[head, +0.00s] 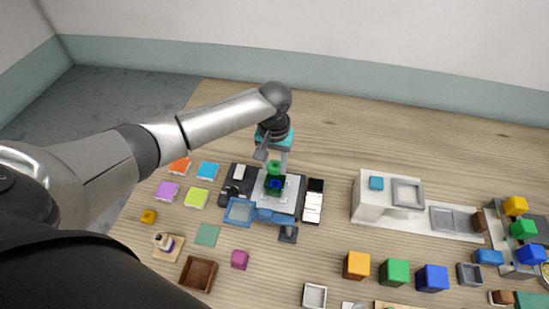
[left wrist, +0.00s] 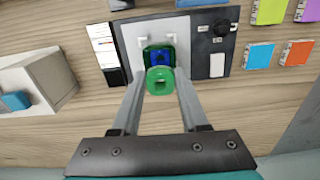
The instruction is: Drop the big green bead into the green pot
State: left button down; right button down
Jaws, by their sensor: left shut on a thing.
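The big green bead (head: 274,166) is between the fingers of my left gripper (head: 275,171), which is shut on it. My right gripper is not in view.
The pot stands on a light plate (head: 290,197) of a dark station with a blue transparent lid (head: 240,212). A white block structure (head: 375,203) stands to the right. Coloured tiles lie left, and several coloured cubes at front right. Bare wood lies behind.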

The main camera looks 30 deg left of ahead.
aim_at(274, 172)
pick_arm(q)
jog(key=shift+f+b, duration=1.65)
jog(key=shift+b, duration=0.25)
jog(key=shift+f, duration=1)
jog(key=shift+c, duration=1.7)
grip_release()
notch_tip(274, 172, up, 15)
jog(key=p, duration=0.1)
jog(key=shift+r, duration=0.15)
